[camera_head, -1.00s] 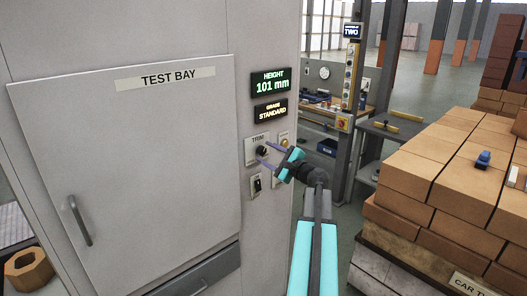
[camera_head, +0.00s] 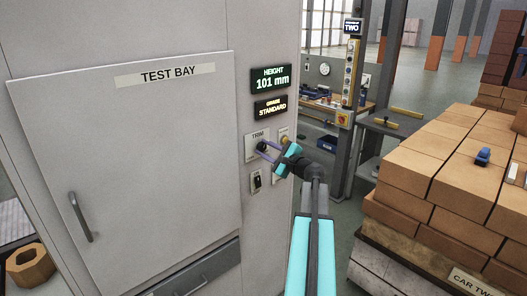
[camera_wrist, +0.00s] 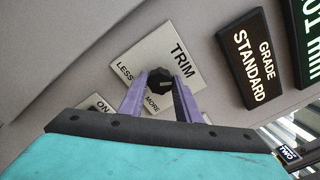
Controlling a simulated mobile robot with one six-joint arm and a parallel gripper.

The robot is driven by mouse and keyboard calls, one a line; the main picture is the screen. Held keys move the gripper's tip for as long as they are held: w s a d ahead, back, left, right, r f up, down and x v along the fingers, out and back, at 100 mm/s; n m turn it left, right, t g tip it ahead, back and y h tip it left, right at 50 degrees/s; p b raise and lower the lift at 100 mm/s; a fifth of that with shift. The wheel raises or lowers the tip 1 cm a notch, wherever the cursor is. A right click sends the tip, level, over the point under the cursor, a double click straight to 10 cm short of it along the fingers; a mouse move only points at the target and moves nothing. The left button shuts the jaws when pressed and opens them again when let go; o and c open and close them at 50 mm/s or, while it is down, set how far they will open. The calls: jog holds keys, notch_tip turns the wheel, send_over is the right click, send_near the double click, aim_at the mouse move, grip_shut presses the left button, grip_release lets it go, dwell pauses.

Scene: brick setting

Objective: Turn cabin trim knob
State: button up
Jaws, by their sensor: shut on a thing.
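The black trim knob (camera_wrist: 159,82) sits on a pale plate marked TRIM, LESS and MORE (camera_wrist: 178,42) on the grey cabin wall. In the wrist view my gripper (camera_wrist: 160,90) has its two purple fingers on either side of the knob, shut on it. In the head view my gripper (camera_head: 264,150) reaches the TRIM plate (camera_head: 252,152) from the right, and the fingers partly hide the knob. The height display (camera_head: 270,79) reads 101 mm. The grade display (camera_head: 271,107) reads STANDARD.
A black switch (camera_head: 257,182) sits just below the TRIM plate. A yellow button (camera_head: 284,139) is close behind my gripper. The TEST BAY door (camera_head: 130,160) with its handle is at left. Stacked bricks (camera_head: 430,175) stand at right.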

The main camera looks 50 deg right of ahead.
jog(key=shift+f+n+b, duration=0.2)
jog(key=shift+n+b, duration=1.3)
jog(key=shift+b, duration=1.95)
jog(key=shift+r+n+b, duration=0.15)
jog(key=shift+n+b, duration=0.25)
jog(key=shift+b, duration=0.15)
jog(key=o, duration=1.1)
jog(key=shift+c, duration=0.2)
jog(key=shift+s, duration=0.1)
jog(key=s+a+b, duration=0.1)
jog(key=s+b, duration=0.2)
jog(key=s, duration=1)
jog(key=shift+s, duration=0.3)
